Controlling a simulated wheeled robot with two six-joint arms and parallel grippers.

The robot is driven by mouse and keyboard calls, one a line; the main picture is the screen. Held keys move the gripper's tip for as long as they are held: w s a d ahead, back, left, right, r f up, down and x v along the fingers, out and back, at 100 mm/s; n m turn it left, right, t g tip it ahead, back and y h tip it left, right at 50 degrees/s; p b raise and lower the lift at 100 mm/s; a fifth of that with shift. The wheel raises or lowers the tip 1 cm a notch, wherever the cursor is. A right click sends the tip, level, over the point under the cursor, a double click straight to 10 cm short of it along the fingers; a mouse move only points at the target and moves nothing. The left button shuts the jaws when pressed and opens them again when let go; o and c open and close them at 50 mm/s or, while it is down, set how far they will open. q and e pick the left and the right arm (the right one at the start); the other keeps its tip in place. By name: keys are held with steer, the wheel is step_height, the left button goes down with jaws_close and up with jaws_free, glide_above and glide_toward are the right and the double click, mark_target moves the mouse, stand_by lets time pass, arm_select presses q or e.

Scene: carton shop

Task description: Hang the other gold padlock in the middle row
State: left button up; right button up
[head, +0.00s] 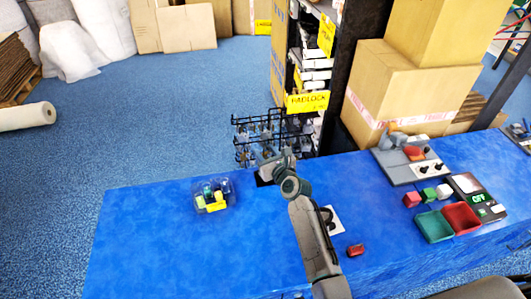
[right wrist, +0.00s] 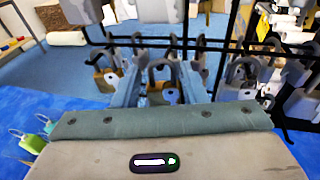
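A black wire display rack (head: 243,153) with several hanging padlocks stands at the table's far edge, below a yellow PADLOCK sign (head: 307,102). My right gripper (head: 268,158) is at the rack's front. In the right wrist view, its two fingers (right wrist: 160,82) stand apart on either side of a padlock (right wrist: 158,97) with a grey shackle; whether they touch it is unclear. Its body is partly hidden by the gripper. A tan-gold padlock (right wrist: 106,82) hangs left of the fingers. Grey padlocks (right wrist: 238,92) hang to the right. My left gripper is not in view.
A clear tray of small locks (head: 212,196) sits on the blue table (head: 150,235). A red item (head: 355,250) lies right of my arm. Red (head: 461,217) and green (head: 433,227) trays are at the right. Cartons (head: 400,95) stand behind. The table's left side is mostly clear.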

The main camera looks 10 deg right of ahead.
steer(key=shift+w+d+r, duration=0.15)
steer(key=shift+d+r, duration=0.05)
steer(key=shift+r, duration=0.2)
steer(key=shift+s+f, duration=0.1)
steer(key=shift+s, duration=0.15)
steer(key=s, duration=0.1)
steer(key=s+d, duration=0.1)
steer(key=s, duration=0.2)
steer(key=shift+d+f, duration=0.2)
steer(key=shift+d, duration=0.1)
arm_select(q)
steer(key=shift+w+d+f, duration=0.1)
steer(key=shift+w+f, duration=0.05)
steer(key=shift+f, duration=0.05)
arm_select(e)
steer(key=s+r, duration=0.1)
steer(key=s, duration=0.5)
steer(key=shift+d+r, duration=0.15)
steer(key=shift+d, duration=0.3)
